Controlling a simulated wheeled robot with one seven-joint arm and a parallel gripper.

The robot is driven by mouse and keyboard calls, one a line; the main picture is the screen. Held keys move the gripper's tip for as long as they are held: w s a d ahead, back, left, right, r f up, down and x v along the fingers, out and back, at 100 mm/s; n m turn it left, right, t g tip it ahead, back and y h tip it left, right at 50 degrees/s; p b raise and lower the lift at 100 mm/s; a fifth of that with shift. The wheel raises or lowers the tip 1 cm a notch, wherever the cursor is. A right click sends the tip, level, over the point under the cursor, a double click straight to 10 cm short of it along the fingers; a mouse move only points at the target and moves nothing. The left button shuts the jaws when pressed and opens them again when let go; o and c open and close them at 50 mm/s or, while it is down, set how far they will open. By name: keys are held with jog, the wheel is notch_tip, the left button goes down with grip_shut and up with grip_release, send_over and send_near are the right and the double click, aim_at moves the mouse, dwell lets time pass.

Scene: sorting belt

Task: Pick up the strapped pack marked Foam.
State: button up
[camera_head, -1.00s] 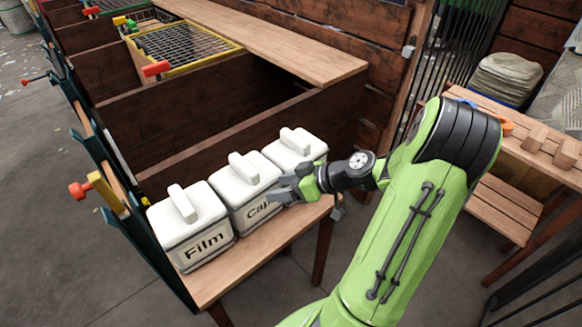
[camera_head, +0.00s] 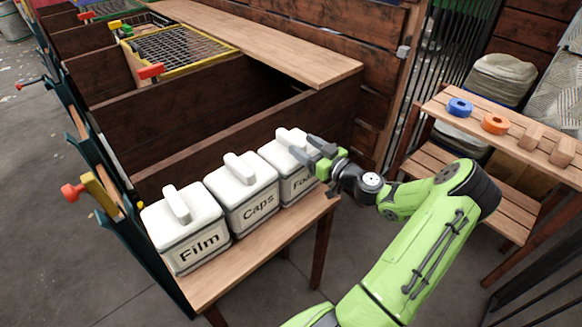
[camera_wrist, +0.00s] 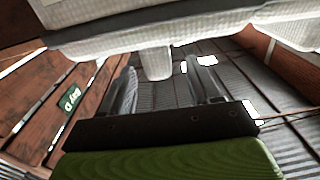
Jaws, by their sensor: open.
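The white pack marked Foam (camera_head: 292,180) stands at the right end of a row of three on the wooden shelf. Its label is partly covered by my gripper (camera_head: 306,150), which is at the pack's upper right, near its top handle (camera_head: 284,137). My gripper is open, with nothing held. In the wrist view a white pack (camera_wrist: 200,32) fills the top, and its handle (camera_wrist: 156,63) points down in the picture, in line with the gap between my two fingers. I cannot tell whether the fingers touch it.
The Caps pack (camera_head: 243,200) stands close to the left of Foam, and the Film pack (camera_head: 190,240) is left of that. Wooden bin walls rise behind the row. A side table (camera_head: 470,125) at right holds a blue ring, an orange ring and wooden blocks.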

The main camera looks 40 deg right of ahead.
aim_at(297, 140)
jog(key=w, duration=0.4)
jog(key=shift+a, duration=0.1)
jog(key=shift+s, duration=0.15)
grip_shut()
dwell(0.5)
dwell(0.5)
